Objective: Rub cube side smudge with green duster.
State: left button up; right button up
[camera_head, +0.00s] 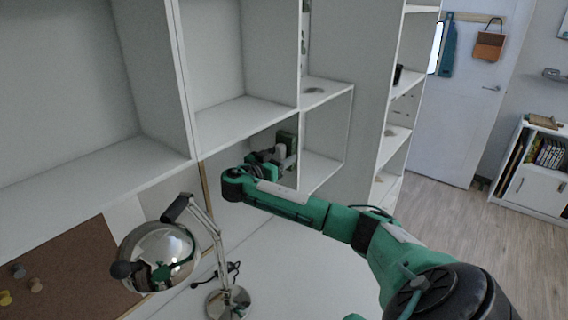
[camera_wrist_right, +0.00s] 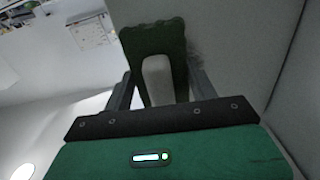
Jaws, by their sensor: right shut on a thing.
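A faint dark smudge (camera_wrist_right: 196,54) shows on the grey panel just right of the pad. The pad is close to that panel; I cannot tell whether they touch. In the head view my gripper and the duster hide this part of the wall. My left gripper is out of view.
A chrome desk lamp (camera_head: 160,252) stands on the white desk, left of my right arm. A shelf board (camera_head: 245,118) runs above and left of the gripper. Dark spots mark an upper cube's floor (camera_head: 314,91). A corkboard (camera_head: 75,265) is at lower left.

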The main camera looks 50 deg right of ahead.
jog(key=shift+w+f+b, duration=0.1)
jog(key=shift+w+b, duration=0.5)
jog(key=shift+w, duration=0.4)
jog(key=w+b, duration=0.3)
jog(key=shift+w+a, duration=0.25)
jog(key=shift+w, duration=0.05)
jog(key=a+b, duration=0.2)
jog(key=a, duration=0.4)
jog(key=shift+s, duration=0.25)
